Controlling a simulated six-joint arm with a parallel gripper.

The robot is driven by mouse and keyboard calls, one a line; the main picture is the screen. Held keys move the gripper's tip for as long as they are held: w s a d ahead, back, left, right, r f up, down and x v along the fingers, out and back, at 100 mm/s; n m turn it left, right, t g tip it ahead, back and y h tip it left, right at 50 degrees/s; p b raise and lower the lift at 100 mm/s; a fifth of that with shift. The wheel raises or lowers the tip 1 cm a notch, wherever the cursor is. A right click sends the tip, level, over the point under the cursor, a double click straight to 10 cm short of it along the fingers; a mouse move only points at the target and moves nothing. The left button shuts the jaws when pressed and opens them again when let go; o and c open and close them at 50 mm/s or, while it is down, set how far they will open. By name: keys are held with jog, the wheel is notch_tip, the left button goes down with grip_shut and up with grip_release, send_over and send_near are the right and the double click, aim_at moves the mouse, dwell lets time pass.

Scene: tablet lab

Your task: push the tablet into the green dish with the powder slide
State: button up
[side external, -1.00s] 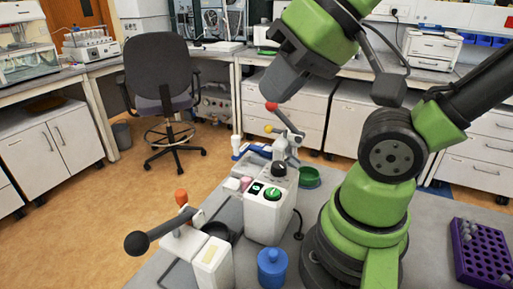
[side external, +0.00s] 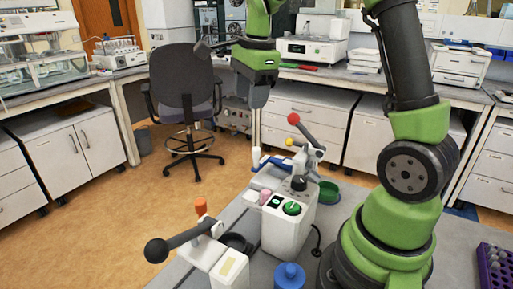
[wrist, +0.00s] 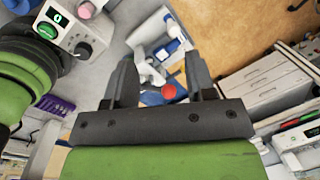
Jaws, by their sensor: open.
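My gripper (side external: 257,135) points down, beyond and left of the bench device; its fingers overlap in the side external view. In the wrist view my gripper (wrist: 163,75) is open, with nothing clearly held between the jaws. The red ball also shows near the jaws in the wrist view (wrist: 169,91). The green dish (side external: 328,193) sits behind the device at its right. I cannot make out the tablet, nor tell which part is the powder slide.
A second lever with a black ball (side external: 156,250) and an orange knob (side external: 201,206) stand at the front left. A blue lidded jar (side external: 289,276) is in front of the device. A purple rack (side external: 495,265) is at the right edge. The floor by the chair (side external: 183,85) is open.

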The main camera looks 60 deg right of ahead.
aim_at(256, 148)
jog(key=d+f+m, duration=0.2)
jog(key=f, duration=0.3)
jog(key=w+d+f+m+g, duration=0.1)
jog(key=f+m, duration=0.1)
jog(key=f, duration=0.4)
jog(key=w+d+f+m, duration=0.1)
jog(key=d+f+m, duration=0.1)
jog(key=f, duration=0.3)
jog(key=shift+d+f+g, duration=0.15)
jog(key=shift+d+g, duration=0.2)
jog(key=shift+g, duration=0.05)
